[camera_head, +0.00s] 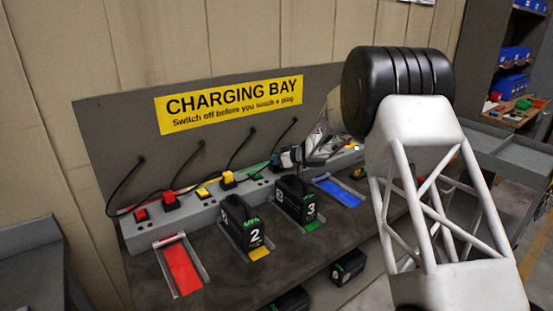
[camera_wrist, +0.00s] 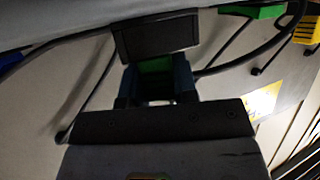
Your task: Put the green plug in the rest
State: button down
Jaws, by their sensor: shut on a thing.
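My gripper (camera_head: 284,159) is over the right part of the grey charging strip in the head view. In the wrist view my gripper (camera_wrist: 156,88) is shut on the green plug (camera_wrist: 156,65). The plug's green part is between the fingers, and its dark block extends beyond them. In the head view the plug is mostly hidden by the gripper. I cannot clearly make out the green rest; a green piece (camera_wrist: 250,10) shows at the top of the wrist view, next to a yellow one (camera_wrist: 308,31).
Red plug (camera_head: 169,200) and yellow plug (camera_head: 227,179) stand on the strip. Black battery 2 (camera_head: 243,226) and battery 3 (camera_head: 296,203) stand in front. The red lane (camera_head: 183,270) and blue lane (camera_head: 339,191) are empty. Black cables (camera_head: 121,186) hang from the back panel.

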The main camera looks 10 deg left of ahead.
jog(key=shift+f, duration=0.1)
jog(key=c, duration=0.9)
grip_release()
jog(key=shift+r, duration=0.2)
jog(key=shift+r, duration=0.25)
jog(key=shift+d+r, duration=0.15)
jog(key=shift+r, duration=0.1)
jog(key=v, duration=1.1)
jog(key=shift+s+d, duration=0.2)
jog(key=shift+d, duration=0.1)
jog(key=shift+r, duration=0.1)
